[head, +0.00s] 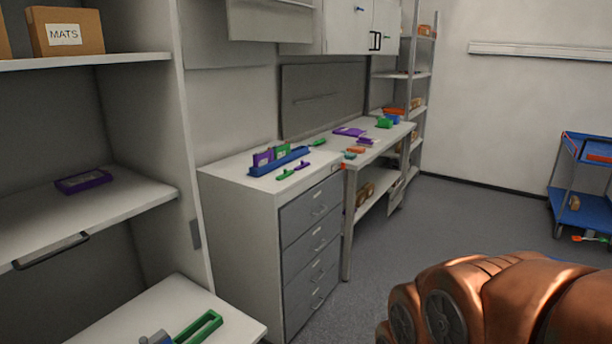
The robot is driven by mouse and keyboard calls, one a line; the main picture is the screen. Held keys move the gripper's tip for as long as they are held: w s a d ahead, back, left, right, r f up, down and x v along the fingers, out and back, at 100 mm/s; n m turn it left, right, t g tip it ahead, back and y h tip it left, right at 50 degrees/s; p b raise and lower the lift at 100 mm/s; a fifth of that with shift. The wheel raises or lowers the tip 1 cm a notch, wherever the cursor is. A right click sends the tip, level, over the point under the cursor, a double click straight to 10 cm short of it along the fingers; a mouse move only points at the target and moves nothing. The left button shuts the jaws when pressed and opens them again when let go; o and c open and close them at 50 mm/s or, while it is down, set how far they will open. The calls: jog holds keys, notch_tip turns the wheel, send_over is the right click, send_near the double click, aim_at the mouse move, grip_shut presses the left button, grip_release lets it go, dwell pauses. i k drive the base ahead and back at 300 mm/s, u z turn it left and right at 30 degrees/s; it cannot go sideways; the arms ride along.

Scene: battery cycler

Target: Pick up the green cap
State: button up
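Several green pieces are in view, and I cannot tell which one is the green cap. A small green piece (285,174) lies on the drawer cabinet top, in front of a blue holder (279,161) with upright purple and green pieces. Another flat green piece (318,142) lies farther back on the counter. A bulkier green piece (384,123) sits at the far end of the bench beside a blue one. My copper-coloured arm fills the lower right, far from all of them. My gripper is not in view.
A white drawer cabinet (248,237) adjoins the bench. White shelves at left hold a MATS box (65,32), a purple tray (83,181) and a green frame (199,327). A blue cart (565,180) stands at far right. The grey floor (460,220) between is open.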

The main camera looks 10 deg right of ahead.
aim_at(286, 173)
jog(key=z, duration=0.5)
jog(key=i, duration=1.45)
jog(key=u, duration=0.45)
jog(key=i, duration=0.95)
jog(key=u, duration=0.9)
jog(key=i, duration=0.25)
jog(key=u, duration=0.2)
